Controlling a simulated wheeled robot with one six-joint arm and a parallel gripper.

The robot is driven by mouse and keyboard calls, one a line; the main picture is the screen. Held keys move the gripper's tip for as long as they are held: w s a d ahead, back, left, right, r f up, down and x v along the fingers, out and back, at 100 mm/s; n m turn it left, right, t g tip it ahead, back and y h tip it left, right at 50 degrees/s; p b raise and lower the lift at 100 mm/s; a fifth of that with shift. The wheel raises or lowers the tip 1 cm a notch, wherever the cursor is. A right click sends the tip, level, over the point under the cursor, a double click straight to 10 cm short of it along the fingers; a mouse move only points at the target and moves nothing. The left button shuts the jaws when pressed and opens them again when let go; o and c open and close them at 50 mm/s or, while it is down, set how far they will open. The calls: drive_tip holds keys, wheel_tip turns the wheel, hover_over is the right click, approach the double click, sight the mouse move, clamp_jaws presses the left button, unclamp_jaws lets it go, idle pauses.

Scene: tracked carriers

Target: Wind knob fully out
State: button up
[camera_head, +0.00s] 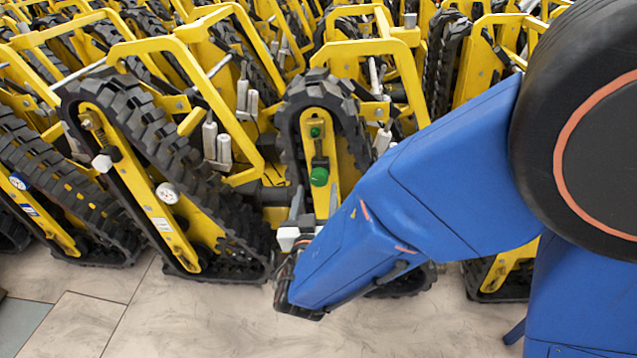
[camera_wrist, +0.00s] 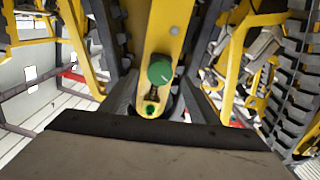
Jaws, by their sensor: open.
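The green knob (camera_head: 319,177) sits on the yellow side plate (camera_head: 334,190) of the middle tracked carrier. A short shaft and a smaller green part (camera_head: 315,132) lie in line with it. In the wrist view the knob (camera_wrist: 160,70) shows a pale mark on its face, with the smaller green part (camera_wrist: 149,109) below it. My gripper (camera_head: 299,212) is just below the knob in the head view. In the wrist view my gripper (camera_wrist: 160,100) is open, its two dark fingers on either side of the shaft area. I see no contact with the knob.
Rubber tracks (camera_head: 165,150) and yellow frames of neighbouring carriers stand close on both sides. Many more carriers fill the back. The tiled floor (camera_head: 190,320) in front is clear.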

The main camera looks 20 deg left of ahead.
sight(319, 181)
drive_tip(key=shift+x, duration=2.25)
drive_tip(key=shift+c, duration=0.5)
drive_tip(key=c, duration=0.9)
